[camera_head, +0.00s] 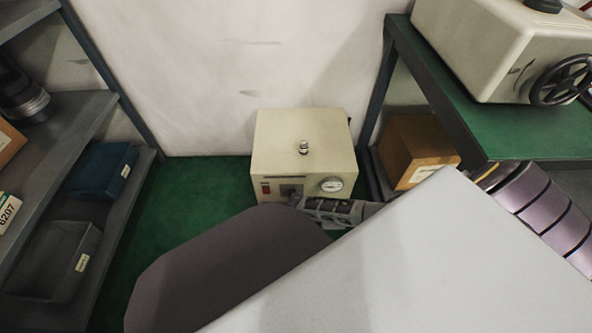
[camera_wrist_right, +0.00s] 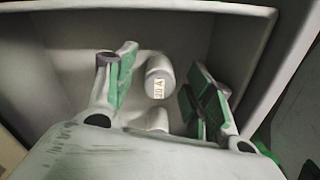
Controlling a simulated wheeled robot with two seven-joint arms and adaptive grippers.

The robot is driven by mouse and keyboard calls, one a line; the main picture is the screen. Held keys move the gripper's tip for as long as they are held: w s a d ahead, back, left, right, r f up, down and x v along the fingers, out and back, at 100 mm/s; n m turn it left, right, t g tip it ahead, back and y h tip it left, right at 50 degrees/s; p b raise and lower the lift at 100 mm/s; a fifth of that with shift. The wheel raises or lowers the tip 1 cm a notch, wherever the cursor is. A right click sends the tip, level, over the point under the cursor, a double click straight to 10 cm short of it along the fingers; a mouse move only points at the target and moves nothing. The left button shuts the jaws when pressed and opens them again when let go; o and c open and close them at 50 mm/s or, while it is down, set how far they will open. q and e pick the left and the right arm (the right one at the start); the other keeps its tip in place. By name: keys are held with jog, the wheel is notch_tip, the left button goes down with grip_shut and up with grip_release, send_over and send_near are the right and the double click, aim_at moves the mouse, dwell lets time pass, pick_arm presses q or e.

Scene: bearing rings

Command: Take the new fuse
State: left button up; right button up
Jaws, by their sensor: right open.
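In the right wrist view a pale cylinder (camera_wrist_right: 159,76), with a small printed label on its end, stands between the fingers of my right gripper (camera_wrist_right: 158,84). It looks like a fuse. The gripper is open, with green pads on either side and apart from the cylinder. A second pale rounded piece (camera_wrist_right: 157,120) shows just nearer, partly hidden by the gripper body. Both are inside a light grey bin (camera_wrist_right: 200,12).
The cream box (camera_head: 290,140) has a gauge (camera_head: 331,184), a red switch (camera_head: 266,188) and a small metal piece (camera_head: 303,147) on top. Shelves with bins (camera_head: 100,170) stand left. A green bench (camera_head: 450,110) with a cardboard box (camera_head: 410,150) below stands right.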

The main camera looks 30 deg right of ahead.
jog(key=shift+f, duration=0.1)
dwell(0.5)
jog(key=c, duration=1.1)
